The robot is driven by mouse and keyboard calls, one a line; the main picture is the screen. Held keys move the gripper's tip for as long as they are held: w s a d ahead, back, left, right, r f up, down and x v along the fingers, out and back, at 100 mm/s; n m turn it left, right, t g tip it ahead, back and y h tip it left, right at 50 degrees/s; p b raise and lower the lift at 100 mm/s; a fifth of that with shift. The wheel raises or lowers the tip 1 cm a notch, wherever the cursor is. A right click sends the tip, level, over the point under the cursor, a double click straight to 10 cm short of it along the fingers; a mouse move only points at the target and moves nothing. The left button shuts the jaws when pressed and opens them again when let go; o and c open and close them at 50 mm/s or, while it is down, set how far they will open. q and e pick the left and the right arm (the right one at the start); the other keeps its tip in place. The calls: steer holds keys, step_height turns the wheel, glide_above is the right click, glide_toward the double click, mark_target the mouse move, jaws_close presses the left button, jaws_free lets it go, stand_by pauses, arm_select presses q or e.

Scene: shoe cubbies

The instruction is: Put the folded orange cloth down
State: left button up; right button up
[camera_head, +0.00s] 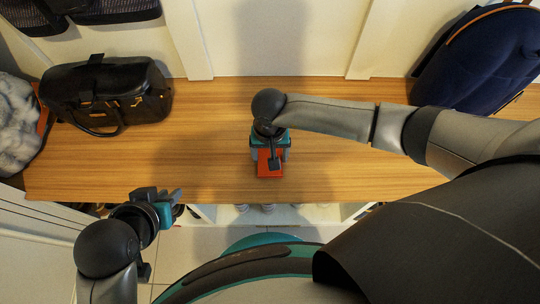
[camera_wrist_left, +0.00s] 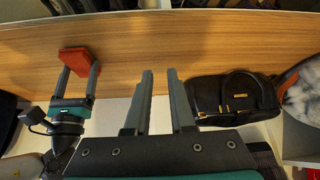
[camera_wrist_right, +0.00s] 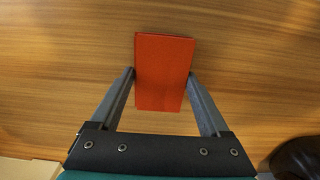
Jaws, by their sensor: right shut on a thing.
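The folded orange cloth (camera_head: 269,168) is a flat red-orange rectangle over the middle of the wooden bench top (camera_head: 210,120). My right gripper (camera_head: 270,153) is shut on it, with one finger at each side edge, as the right wrist view shows the cloth (camera_wrist_right: 163,85) between the fingers. The cloth (camera_wrist_left: 74,60) also shows at the fingertips in the left wrist view. I cannot tell whether it touches the wood. My left gripper (camera_head: 178,202) is empty in front of the bench's front edge; its fingers (camera_wrist_left: 160,75) stand apart.
A black handbag (camera_head: 105,93) stands at the bench's left, beside a grey fluffy thing (camera_head: 18,122). A dark blue bag (camera_head: 480,60) leans at the back right. Open cubbies (camera_head: 270,213) lie under the front edge. The wood around the cloth is clear.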

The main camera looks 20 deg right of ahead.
arm_select(q)
steer(key=shift+w+d, duration=0.2)
arm_select(e)
steer(key=shift+f, duration=0.2)
steer(key=shift+f, duration=0.15)
steer(key=o, duration=1)
arm_select(q)
steer(key=shift+w+d+t, duration=0.25)
steer(key=shift+d+t, duration=0.1)
steer(key=shift+t, duration=0.15)
arm_select(e)
steer(key=shift+o, duration=0.2)
arm_select(q)
steer(key=shift+s, duration=0.1)
